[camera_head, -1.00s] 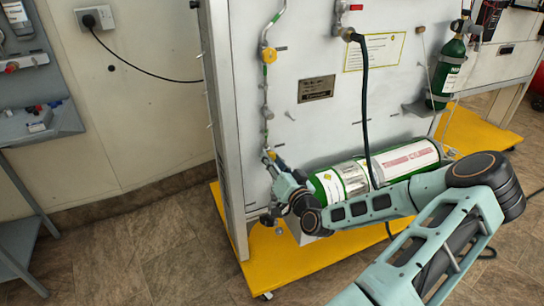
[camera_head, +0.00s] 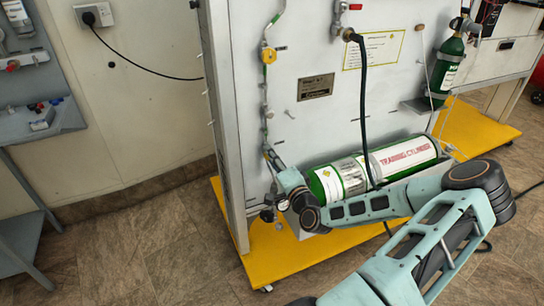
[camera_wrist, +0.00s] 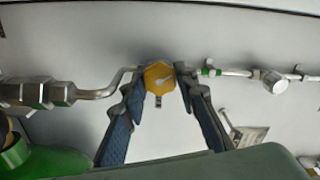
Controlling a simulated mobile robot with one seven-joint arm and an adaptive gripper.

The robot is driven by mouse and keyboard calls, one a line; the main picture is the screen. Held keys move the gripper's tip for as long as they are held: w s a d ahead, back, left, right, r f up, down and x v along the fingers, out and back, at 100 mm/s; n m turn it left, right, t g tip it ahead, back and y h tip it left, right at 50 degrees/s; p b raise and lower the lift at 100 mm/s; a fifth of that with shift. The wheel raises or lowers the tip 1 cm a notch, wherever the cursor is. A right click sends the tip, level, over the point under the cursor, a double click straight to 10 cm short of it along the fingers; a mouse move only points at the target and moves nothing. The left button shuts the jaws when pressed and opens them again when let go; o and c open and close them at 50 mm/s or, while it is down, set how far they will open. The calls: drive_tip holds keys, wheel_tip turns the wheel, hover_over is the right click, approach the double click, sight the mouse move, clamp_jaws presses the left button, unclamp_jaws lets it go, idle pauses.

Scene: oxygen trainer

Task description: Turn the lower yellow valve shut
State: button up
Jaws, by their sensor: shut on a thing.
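The lower yellow valve (camera_wrist: 160,78) is a yellow knob with a pale mark on its face, in the middle top of the wrist view. My gripper (camera_wrist: 158,84) has one blue-padded finger on each side of the knob, shut on it at the fingertips. In the head view my gripper (camera_head: 269,152) reaches the pipe low on the grey panel and mostly hides this valve. The upper yellow valve (camera_head: 268,55) sits higher on the same pipe, clear of my gripper.
A green and white training cylinder (camera_head: 375,168) lies just right of my gripper, with a black hose (camera_head: 364,100) hanging in front of it. A smaller green cylinder (camera_head: 447,72) stands at the right. The yellow base (camera_head: 285,255) lies below the panel.

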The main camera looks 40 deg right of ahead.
idle(0.3)
drive_tip(key=o, duration=1.2)
drive_tip(key=shift+c, duration=0.2)
drive_tip(key=v, duration=1.2)
